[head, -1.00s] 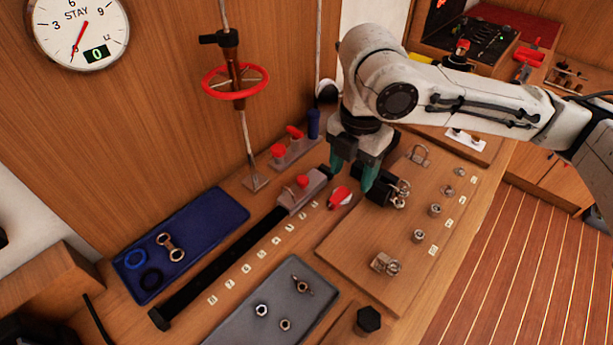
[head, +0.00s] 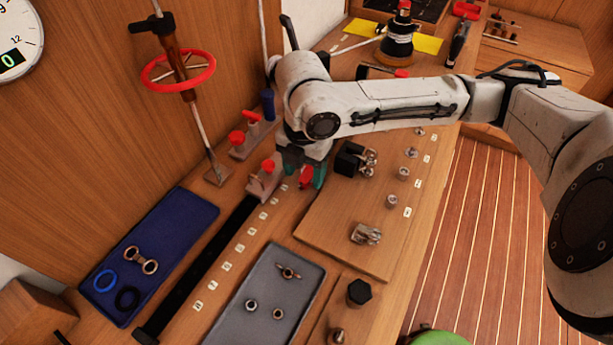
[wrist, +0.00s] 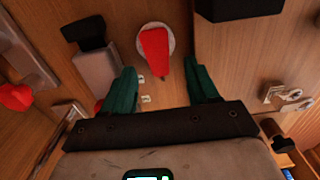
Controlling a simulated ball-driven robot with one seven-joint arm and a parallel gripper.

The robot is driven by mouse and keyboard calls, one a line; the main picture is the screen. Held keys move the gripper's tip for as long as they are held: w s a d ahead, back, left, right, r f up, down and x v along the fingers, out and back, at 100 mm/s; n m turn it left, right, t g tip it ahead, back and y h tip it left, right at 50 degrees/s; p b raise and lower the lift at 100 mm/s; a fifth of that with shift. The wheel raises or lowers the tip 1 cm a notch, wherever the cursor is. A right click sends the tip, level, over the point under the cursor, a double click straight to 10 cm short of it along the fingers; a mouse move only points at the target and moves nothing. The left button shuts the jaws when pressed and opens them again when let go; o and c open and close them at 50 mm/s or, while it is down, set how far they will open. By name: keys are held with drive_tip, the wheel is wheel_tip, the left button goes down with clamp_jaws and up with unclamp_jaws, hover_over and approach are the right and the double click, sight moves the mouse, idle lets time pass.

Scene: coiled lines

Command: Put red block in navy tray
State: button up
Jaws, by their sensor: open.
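The red block (head: 306,176) is a small red piece with a pale round part, on the wooden bench between the black rail and the raised board. In the wrist view the red block (wrist: 154,52) lies just ahead of the space between my fingers. My gripper (head: 301,173) is open and empty over it, and one teal finger partly hides it in the head view. Both teal fingertips of my gripper (wrist: 165,74) show apart in the wrist view. The navy tray (head: 180,225) lies at left with blue and black rings and a metal shackle-like piece in it.
A black rail (head: 205,265) with a red-knobbed slider (head: 263,180) runs between tray and grippers' area. A grey tray (head: 245,325) holds metal fittings. A black fitting (head: 348,160) stands right of my gripper. A red handwheel (head: 178,70) rises behind the navy tray.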

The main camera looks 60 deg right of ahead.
wheel_tip(320, 180, down, 2)
clamp_jaws()
idle(0.6)
